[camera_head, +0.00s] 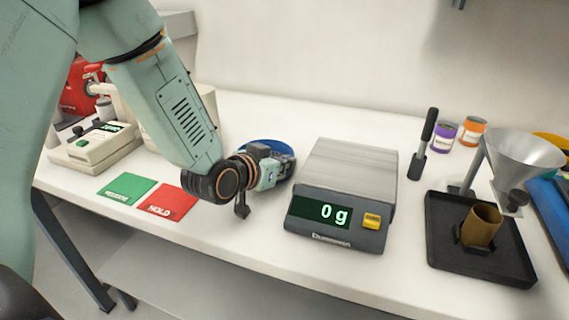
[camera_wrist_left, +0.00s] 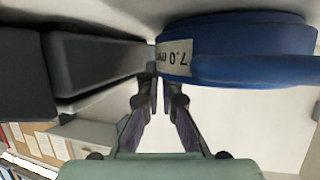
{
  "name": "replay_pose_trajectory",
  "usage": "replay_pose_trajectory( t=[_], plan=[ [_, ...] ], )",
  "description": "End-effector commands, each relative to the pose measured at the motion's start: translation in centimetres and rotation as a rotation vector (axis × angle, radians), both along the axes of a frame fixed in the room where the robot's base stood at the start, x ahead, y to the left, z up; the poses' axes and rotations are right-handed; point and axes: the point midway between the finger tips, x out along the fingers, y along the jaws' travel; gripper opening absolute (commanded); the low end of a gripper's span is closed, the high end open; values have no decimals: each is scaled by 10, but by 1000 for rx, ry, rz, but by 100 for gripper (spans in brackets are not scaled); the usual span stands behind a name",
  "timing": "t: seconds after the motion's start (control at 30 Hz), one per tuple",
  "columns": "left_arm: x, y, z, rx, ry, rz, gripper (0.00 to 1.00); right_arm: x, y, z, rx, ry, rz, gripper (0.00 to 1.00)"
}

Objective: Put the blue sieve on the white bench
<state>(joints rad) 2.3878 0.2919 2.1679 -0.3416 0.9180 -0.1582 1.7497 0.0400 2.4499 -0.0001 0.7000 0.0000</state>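The blue sieve (camera_head: 264,146) is on the white bench (camera_head: 231,231) or just above it, left of the scale and partly hidden behind my left gripper (camera_head: 288,166). In the left wrist view the sieve (camera_wrist_left: 245,52) is large at upper right, with a pale label reading "7.0". My left gripper's fingers (camera_wrist_left: 157,84) are close together, with a narrow gap, at the sieve's left edge. I cannot tell whether they pinch its rim. My right gripper is not in view.
The scale (camera_head: 348,180), reading 0 g, stands close to the right; its dark side also shows in the left wrist view (camera_wrist_left: 95,60). Green (camera_head: 127,188) and red (camera_head: 167,202) cards lie to the left. A black tray (camera_head: 480,265) and funnel (camera_head: 524,150) stand at the right.

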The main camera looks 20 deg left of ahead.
Motion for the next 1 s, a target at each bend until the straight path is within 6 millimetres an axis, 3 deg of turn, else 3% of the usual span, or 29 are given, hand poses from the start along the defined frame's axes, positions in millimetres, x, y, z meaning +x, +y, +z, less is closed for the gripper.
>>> replay_pose_trajectory(
  t=[0.3,0.67,1.0],
  plan=[
    [0,0,0,-1,2,0,28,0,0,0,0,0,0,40],
    [-4,1,2,-1,1,2,28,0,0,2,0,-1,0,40],
    [-47,10,22,-7,3,5,28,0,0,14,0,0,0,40]
  ],
)
